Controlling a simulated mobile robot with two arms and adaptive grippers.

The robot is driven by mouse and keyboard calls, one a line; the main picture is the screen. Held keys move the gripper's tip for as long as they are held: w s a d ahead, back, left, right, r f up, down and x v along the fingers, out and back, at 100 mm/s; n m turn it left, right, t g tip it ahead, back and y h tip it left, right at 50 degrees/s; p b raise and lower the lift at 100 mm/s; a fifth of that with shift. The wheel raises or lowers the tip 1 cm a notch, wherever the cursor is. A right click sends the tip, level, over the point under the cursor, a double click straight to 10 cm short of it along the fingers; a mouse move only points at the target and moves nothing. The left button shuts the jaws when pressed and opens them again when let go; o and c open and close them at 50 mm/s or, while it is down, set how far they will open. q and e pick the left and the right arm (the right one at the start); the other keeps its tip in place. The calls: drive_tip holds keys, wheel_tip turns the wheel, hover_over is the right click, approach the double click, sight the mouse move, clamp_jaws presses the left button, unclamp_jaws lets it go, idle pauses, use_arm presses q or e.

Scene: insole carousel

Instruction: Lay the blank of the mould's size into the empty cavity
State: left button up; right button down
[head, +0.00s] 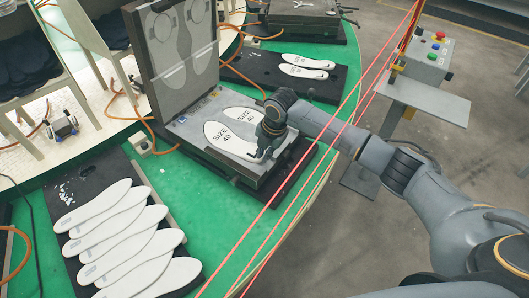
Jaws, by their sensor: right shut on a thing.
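The open mould (185,130) stands in the middle of the head view, with its lid (172,55) raised and two sole shapes on the lid's inner face. On its lower half lie two pale sole shapes marked SIZE 40, a whiter front one (222,138) and a rear one (238,115). My right gripper (259,152) is shut on the right end of the front blank, at the mould. Whether this blank is fully seated is not clear, as the gripper hides its end. Several white blanks (125,237) lie overlapping on a dark board at the lower left. My left gripper is not in view.
Red lines cross in front of my right arm. A dark board (255,68) with two white soles and another mould (300,12) stand behind. A button box (424,52) is on a stand at the right. Orange hoses lie on the green table (225,232).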

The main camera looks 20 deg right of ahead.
drive_tip(key=shift+s+f, duration=0.4)
drive_tip(key=shift+f, duration=0.2)
drive_tip(key=c, duration=1.6)
unclamp_jaws()
drive_tip(key=shift+c, duration=0.2)
drive_tip(key=shift+o, duration=1.3)
drive_tip(key=shift+w, duration=0.35)
drive_tip(key=v, duration=1.2)
